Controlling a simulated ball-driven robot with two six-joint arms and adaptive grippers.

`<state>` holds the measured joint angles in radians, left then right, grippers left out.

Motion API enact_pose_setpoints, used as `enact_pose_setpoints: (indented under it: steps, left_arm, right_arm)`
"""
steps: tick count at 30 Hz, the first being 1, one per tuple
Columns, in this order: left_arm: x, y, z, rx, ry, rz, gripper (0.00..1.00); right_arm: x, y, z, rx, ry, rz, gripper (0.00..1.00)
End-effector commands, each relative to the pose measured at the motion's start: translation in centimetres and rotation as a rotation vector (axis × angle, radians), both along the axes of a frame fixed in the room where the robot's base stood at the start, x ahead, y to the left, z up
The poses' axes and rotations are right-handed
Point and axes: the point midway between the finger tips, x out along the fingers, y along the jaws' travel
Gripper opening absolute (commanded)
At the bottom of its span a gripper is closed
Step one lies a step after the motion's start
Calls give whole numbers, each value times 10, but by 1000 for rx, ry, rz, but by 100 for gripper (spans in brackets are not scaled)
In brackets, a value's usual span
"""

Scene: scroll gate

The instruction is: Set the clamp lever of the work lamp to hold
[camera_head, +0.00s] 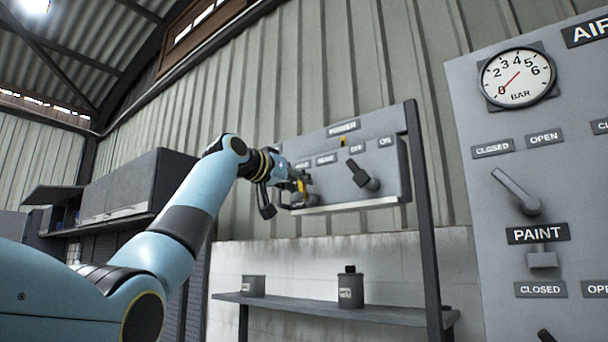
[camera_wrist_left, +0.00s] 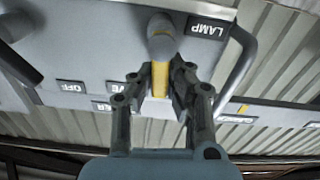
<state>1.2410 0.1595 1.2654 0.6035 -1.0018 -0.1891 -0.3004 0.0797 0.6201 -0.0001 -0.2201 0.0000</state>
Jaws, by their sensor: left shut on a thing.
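The clamp lever (camera_wrist_left: 160,75) is a yellow bar on a grey round hub beside the LAMP label (camera_wrist_left: 207,30) in the left wrist view. It also shows as a small yellow piece in the head view (camera_head: 303,186). My left gripper (camera_head: 297,186) is at the left end of the grey panel. In the left wrist view its two fingers (camera_wrist_left: 160,92) are closed on either side of the yellow bar. The HOLD label (camera_head: 302,165) and MOVE label (camera_head: 326,160) sit above the lever; my gripper partly covers this area, so the lever's exact setting is unclear. My right gripper is out of view.
A dark power lever (camera_head: 363,176) under OFF and ON labels stands to the right on the same panel. A dark post (camera_head: 423,200) bounds the panel. A shelf (camera_head: 390,316) with two cans is below. The air board (camera_head: 470,110) is at right.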

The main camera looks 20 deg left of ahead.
Motion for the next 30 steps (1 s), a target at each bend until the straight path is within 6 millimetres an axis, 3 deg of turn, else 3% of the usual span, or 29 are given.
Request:
enact_pose_setpoints:
  steps: [15,30]
  left_arm:
    - [5,15,-4,-377,136,2,0]
    - [6,18,-7,-488,175,1,0]
  right_arm:
    - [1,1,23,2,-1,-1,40]
    - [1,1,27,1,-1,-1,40]
